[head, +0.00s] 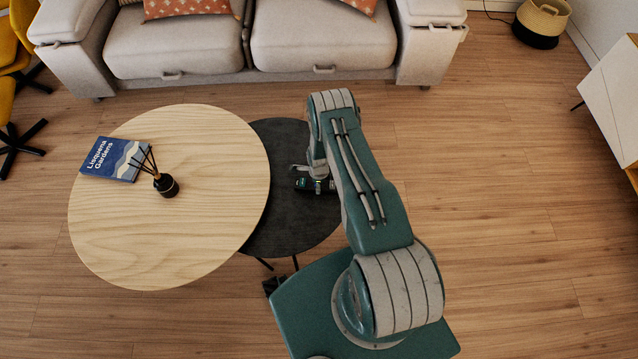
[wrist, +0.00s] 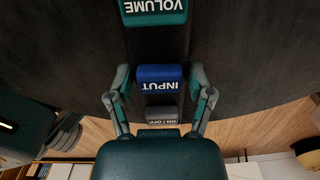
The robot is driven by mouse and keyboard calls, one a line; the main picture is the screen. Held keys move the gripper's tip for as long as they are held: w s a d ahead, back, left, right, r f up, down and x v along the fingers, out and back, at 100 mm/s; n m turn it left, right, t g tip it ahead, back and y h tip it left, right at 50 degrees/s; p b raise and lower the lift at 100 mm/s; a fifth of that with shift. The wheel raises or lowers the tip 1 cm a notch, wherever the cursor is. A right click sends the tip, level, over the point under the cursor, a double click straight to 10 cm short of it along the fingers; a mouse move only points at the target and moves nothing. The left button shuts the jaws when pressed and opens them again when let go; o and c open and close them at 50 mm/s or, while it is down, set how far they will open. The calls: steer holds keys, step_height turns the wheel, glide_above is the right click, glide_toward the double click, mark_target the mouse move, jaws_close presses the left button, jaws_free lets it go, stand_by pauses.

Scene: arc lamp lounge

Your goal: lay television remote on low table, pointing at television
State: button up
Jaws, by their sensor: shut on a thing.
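The television remote is dark with large buttons; in the wrist view (wrist: 156,14) I read VOLUME on teal, INPUT on blue and ON/OFF on grey. My gripper (wrist: 160,78) has a finger on each side of it at the INPUT button and is shut on it. In the head view the remote (head: 302,184) shows small and partly hidden under my gripper (head: 318,185), over the round dark table (head: 270,232). I cannot tell whether it touches the top. The VOLUME end lies away from my wrist. No television is in view.
A round pale wood table (head: 210,240) overlaps the dark one on the left and bears a blue book (head: 112,160) and a reed diffuser (head: 166,186). A grey sofa (head: 175,45) stands behind. A white cabinet (head: 612,95) and a basket (head: 541,20) are at right. Floor between is clear.

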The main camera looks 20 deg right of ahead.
steer(key=shift+d, duration=0.1)
steer(key=o, duration=1.2)
steer(key=shift+o, duration=0.2)
